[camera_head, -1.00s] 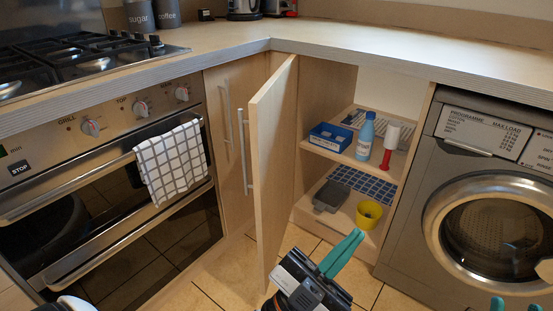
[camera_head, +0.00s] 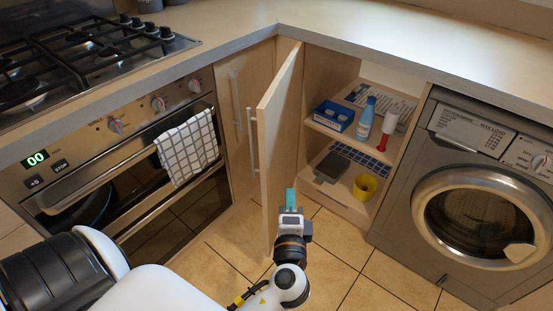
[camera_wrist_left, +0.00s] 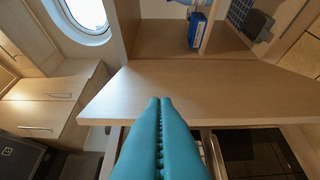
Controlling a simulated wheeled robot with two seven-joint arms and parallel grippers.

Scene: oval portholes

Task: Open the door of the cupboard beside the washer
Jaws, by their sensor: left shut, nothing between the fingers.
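The cupboard door (camera_head: 281,130) beside the washer (camera_head: 475,205) stands open, swung out to the left, with a vertical bar handle (camera_head: 252,140) on its outer face. The cupboard interior (camera_head: 345,145) shows to its right. My left gripper (camera_head: 291,197) is low in front of the opening, just right of the door's lower part, its teal fingers shut and empty. In the left wrist view the fingers (camera_wrist_left: 160,105) overlap the wooden door panel (camera_wrist_left: 225,95); I cannot tell whether they touch it. My right gripper is out of view.
Shelves hold a blue box (camera_head: 333,116), blue bottle (camera_head: 366,118), red-and-white item (camera_head: 386,130), grey tray (camera_head: 331,166) and yellow cup (camera_head: 364,187). The oven (camera_head: 110,160) with a checked towel (camera_head: 187,148) stands left. Tiled floor (camera_head: 340,250) is clear in front.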

